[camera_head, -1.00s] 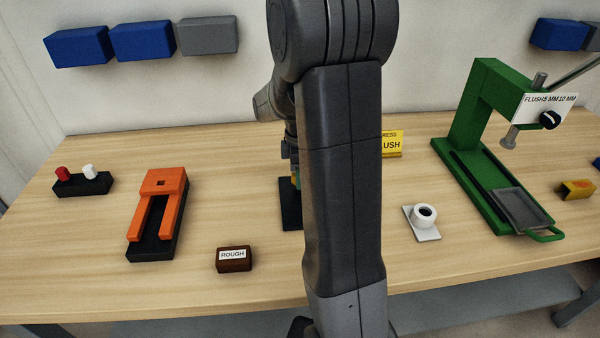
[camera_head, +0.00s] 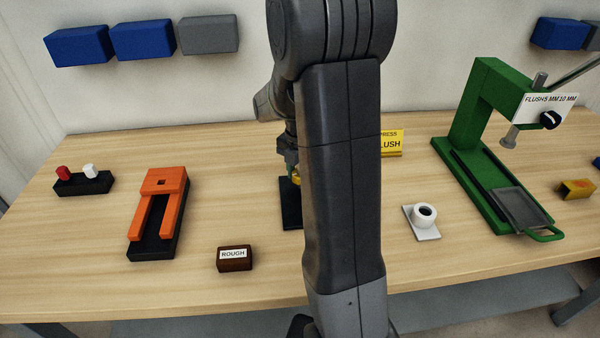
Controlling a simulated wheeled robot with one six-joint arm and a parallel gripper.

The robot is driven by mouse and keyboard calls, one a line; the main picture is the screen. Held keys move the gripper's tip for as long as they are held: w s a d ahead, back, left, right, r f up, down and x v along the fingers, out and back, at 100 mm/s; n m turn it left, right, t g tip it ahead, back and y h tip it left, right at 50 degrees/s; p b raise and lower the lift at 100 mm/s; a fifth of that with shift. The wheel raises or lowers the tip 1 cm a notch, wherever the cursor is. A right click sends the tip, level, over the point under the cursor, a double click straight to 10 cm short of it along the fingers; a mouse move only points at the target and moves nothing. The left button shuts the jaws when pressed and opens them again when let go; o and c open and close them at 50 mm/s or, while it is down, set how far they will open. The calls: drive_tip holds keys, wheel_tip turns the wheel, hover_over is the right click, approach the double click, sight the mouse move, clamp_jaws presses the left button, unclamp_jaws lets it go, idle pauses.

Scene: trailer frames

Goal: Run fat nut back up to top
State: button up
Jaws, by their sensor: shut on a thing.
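My gripper (camera_head: 292,172) is mostly hidden behind my own dark arm, which fills the middle of the head view. A small part of it shows at the arm's left edge, above a black base plate (camera_head: 290,205) on the bench. It is shut on a small yellow-gold part (camera_head: 296,176) that barely shows beside the arm. I take this to be the fat nut, but its shape and any thread or post under it are hidden.
A green press (camera_head: 470,130) stands at the right, with a white ring-topped piece (camera_head: 423,222) left of it. An orange fork-shaped fixture (camera_head: 160,205) and a brown ROUGH block (camera_head: 235,258) lie left. A yellow sign (camera_head: 391,143) stands behind my arm. Bare bench lies between them.

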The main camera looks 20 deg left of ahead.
drive_tip(key=n, duration=0.4)
drive_tip(key=shift+s+f+n, duration=0.1)
drive_tip(key=shift+f+n, duration=0.05)
drive_tip(key=shift+n, duration=1.75)
drive_tip(key=o, duration=1)
drive_tip(key=shift+c, duration=0.2)
wheel_tip(320, 180, up, 14)
